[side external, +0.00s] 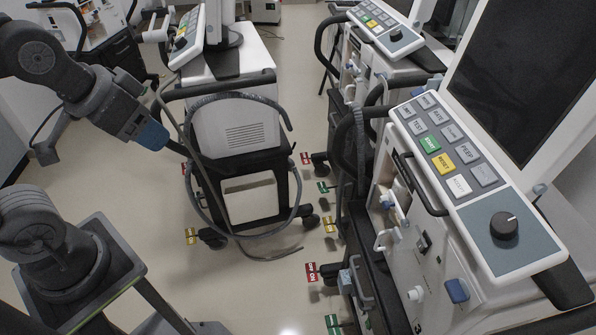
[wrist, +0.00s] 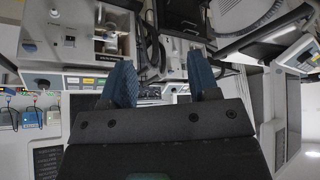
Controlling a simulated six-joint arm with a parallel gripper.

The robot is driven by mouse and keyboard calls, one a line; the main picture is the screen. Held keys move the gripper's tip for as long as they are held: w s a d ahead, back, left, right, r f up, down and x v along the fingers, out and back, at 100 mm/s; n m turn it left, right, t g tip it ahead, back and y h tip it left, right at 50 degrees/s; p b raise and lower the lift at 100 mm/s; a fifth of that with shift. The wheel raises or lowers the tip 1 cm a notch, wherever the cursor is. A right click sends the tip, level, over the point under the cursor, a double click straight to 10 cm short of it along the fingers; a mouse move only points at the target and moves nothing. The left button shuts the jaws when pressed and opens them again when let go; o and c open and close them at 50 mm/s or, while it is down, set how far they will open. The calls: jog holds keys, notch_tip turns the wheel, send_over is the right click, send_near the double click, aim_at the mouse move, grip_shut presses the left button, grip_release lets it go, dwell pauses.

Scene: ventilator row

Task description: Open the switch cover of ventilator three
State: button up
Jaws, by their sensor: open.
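The nearest ventilator (side external: 395,170) fills the right of the side view. A small dark switch-like part (side external: 423,243) and a blue part (side external: 457,290) are on its front. No switch cover can be made out with certainty. My gripper (side external: 178,148) is at the left, in front of the middle ventilator (side external: 232,128), with nothing visible in it. In the wrist view my gripper (wrist: 163,80) shows two blue fingers spread apart, with equipment fronts beyond them.
A grey hose (side external: 245,97) loops around the middle ventilator. Another ventilator (side external: 385,68) stands behind at the right. Red, yellow and green tags (side external: 191,236) are near the wheels. Open floor (side external: 265,265) lies between the middle and nearest ventilators.

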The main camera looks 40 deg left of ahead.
jog(key=w+d+f+m+t+h, duration=0.1)
jog(key=w+d+f+t, duration=0.15)
jog(key=w, duration=0.35)
jog(key=w+d+f+m+t, duration=0.1)
jog(key=w+d, duration=0.2)
jog(key=w, duration=0.4)
jog(key=m+t+h, duration=0.5)
jog(key=m+h, duration=0.1)
jog(key=h, duration=0.5)
send_near(397, 233)
jog(key=shift+g, duration=0.25)
jog(key=x, duration=1)
jog(key=shift+w+r, duration=0.1)
jog(key=shift+w, duration=0.1)
